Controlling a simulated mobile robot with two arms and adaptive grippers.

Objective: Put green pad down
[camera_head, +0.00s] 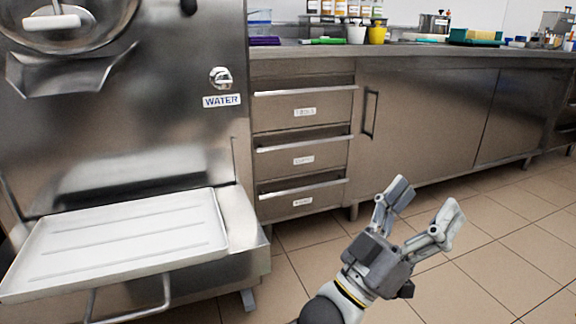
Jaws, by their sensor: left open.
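My left gripper (425,204) is open and empty, low in front of the counter, over the tiled floor. Its fingers point up and to the right. A green and yellow block-like item (475,37) lies far back on the counter top (400,48); it may be the green pad, but it is too small to tell. A thin bright green item (327,41) lies further left on the same counter. My gripper is well apart from both. My right gripper is not in view.
A steel batch freezer with a WATER label (222,100) stands at the left, with a white tray (130,240) at its front. Steel drawers (303,112) and cupboard doors (420,115) are under the counter. A yellow cup (377,35) stands on top. The tiled floor (500,250) is clear.

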